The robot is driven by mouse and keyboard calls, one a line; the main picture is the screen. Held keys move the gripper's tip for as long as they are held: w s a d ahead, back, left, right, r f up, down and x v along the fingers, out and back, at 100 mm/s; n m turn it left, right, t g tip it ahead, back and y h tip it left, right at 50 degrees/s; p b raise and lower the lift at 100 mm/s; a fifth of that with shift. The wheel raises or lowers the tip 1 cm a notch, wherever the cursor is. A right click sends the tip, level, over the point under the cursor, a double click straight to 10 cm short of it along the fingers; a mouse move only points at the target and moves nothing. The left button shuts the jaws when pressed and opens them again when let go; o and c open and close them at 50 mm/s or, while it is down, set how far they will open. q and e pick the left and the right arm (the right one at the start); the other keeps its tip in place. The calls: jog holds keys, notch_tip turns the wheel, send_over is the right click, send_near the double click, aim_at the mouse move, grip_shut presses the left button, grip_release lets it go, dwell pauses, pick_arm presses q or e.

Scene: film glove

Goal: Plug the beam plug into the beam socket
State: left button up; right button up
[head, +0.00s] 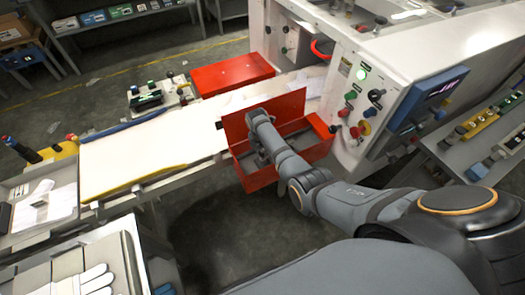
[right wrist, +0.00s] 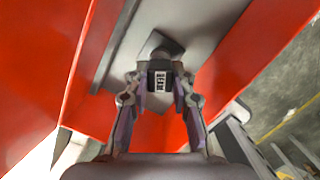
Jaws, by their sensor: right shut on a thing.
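My right gripper (head: 260,155) reaches into the open red box (head: 262,178) at the middle of the head view. In the right wrist view it (right wrist: 160,90) is shut on the beam plug (right wrist: 160,80), a small dark block with a white label that seems to read BEAM. The plug is in front of a grey plate (right wrist: 195,28) between red walls. A dark rounded part lies just beyond the plug; I cannot tell whether it is the beam socket or how far the plug is in. My left gripper is not in view.
A white machine with a control panel (head: 363,105) stands right of the box. A closed red box (head: 232,74) lies behind, and a long white bench top (head: 140,152) extends left. A white glove (head: 88,281) lies at the lower left. Open floor is below the bench.

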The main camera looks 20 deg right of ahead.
jog(key=shift+f+b, duration=0.75)
jog(key=shift+f, duration=0.3)
jog(key=o, duration=1)
jog(key=shift+r, duration=0.1)
jog(key=r, duration=0.4)
jog(key=a+r, duration=0.1)
jog(key=r, duration=0.2)
jog(key=s+r, duration=0.1)
jog(key=r, duration=0.3)
jog(key=shift+a+r, duration=0.2)
jog(key=shift+r, duration=0.15)
